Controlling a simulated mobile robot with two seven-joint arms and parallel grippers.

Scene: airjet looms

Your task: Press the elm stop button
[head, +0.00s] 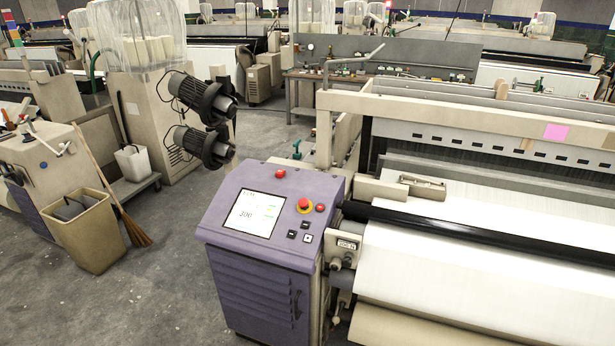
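A purple control cabinet (262,275) stands at the front end of the near loom. Right of the screen is a red mushroom button on a yellow collar (304,204). A smaller red button (320,208) sits just right of it. Another red knob (280,174) is at the panel's top edge. Two small dark buttons (292,234) are below. No label reading "elm" is clearly legible. Neither gripper is in view.
The loom's white cloth roll (460,275) fills the right side. A beige bin (85,232) and a broom (128,222) stand at left. Two dark motors (201,98) stick out behind the cabinet. The grey floor (150,285) left of the cabinet is clear.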

